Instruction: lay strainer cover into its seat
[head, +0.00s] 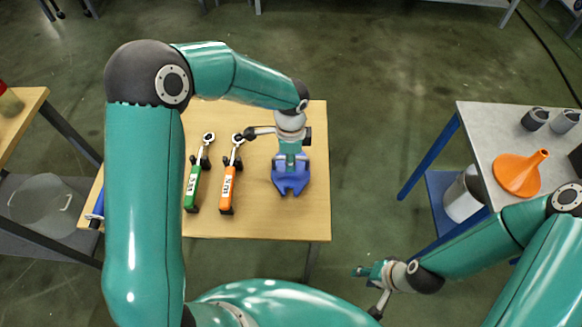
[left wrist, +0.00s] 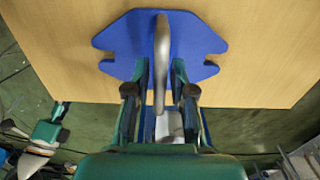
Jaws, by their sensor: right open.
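A blue notched plate (head: 291,181) lies flat on the wooden table below my left gripper (head: 290,165). In the left wrist view the plate (left wrist: 120,42) is under a smooth grey upright bar (left wrist: 161,50). The bar stands between the fingers of my left gripper (left wrist: 161,66). I cannot tell whether the fingers press on it or stay slightly apart. I cannot identify the strainer cover or its seat with certainty; the wrist hides part of the plate. My right gripper (head: 363,271) is open and empty, over the floor between the tables.
A green-handled wrench (head: 192,185) and an orange-handled wrench (head: 228,185) lie left of the plate on the wooden table (head: 265,222). A grey table (head: 490,130) at right holds an orange funnel (head: 518,175) and small dark-rimmed cups. Open floor separates the tables.

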